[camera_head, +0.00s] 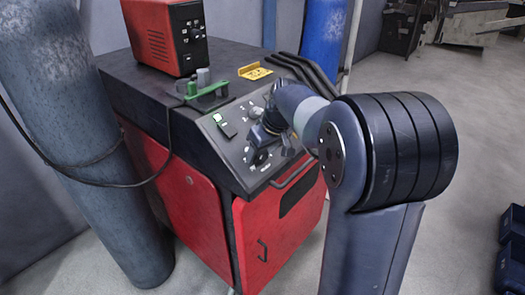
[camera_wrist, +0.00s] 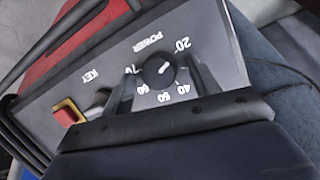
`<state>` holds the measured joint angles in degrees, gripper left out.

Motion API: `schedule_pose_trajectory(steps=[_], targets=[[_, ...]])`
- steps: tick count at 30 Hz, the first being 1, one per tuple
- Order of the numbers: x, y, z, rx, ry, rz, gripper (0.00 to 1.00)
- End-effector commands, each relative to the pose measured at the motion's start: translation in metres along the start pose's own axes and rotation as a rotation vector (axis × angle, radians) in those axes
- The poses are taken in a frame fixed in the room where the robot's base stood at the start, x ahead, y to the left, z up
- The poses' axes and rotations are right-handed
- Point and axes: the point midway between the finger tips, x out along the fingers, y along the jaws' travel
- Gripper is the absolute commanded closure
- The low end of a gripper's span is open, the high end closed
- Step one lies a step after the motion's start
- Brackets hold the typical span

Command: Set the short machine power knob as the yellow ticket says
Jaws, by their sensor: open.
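The power knob (camera_wrist: 158,72) is round and black with a white pointer mark, in the wrist view. Its mark points up and to the right, roughly toward the 20 side. Numbers ring it, some hidden by my fingers. My gripper (camera_wrist: 163,86) is open, with one finger on each side of the knob; I cannot tell if they touch it. In the head view my gripper (camera_head: 272,128) is at the sloping panel of the red machine (camera_head: 278,225) and covers part of it.
A key switch (camera_wrist: 98,104) and a red-and-yellow button (camera_wrist: 68,112) sit left of the knob in the wrist view. A small red unit (camera_head: 167,36) and a green clamp (camera_head: 207,91) are on the machine's top. A grey cylinder (camera_head: 85,140) stands at left.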

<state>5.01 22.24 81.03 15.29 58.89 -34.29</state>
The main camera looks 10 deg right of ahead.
Motion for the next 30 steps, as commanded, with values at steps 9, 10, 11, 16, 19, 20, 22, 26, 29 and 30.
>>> schedule_pose_trajectory(steps=[9, 10, 11, 16, 19, 20, 22, 26, 29, 30], targets=[[-0.0001, 0.0001, 0.0002, 0.000, -0.001, 0.000, 0.62], [-0.0002, 0.0001, 0.0002, 0.000, -0.001, 0.000, 0.64], [-0.0002, 0.0001, 0.0002, 0.000, -0.001, 0.000, 0.66], [-0.0002, 0.0002, 0.0002, 0.000, -0.001, 0.000, 0.80], [-0.0003, 0.0002, 0.0002, 0.001, -0.001, 0.000, 0.86], [-0.0003, 0.0003, 0.0002, 0.001, -0.001, 0.000, 0.86], [-0.0005, 0.0003, 0.0001, 0.004, -0.001, -0.001, 0.86], [-0.0012, 0.0006, -0.0002, 0.024, -0.003, -0.006, 0.86], [-0.0018, 0.0012, -0.0004, 0.058, -0.007, -0.014, 0.86], [-0.0020, 0.0014, -0.0005, 0.076, -0.009, -0.019, 0.86]])
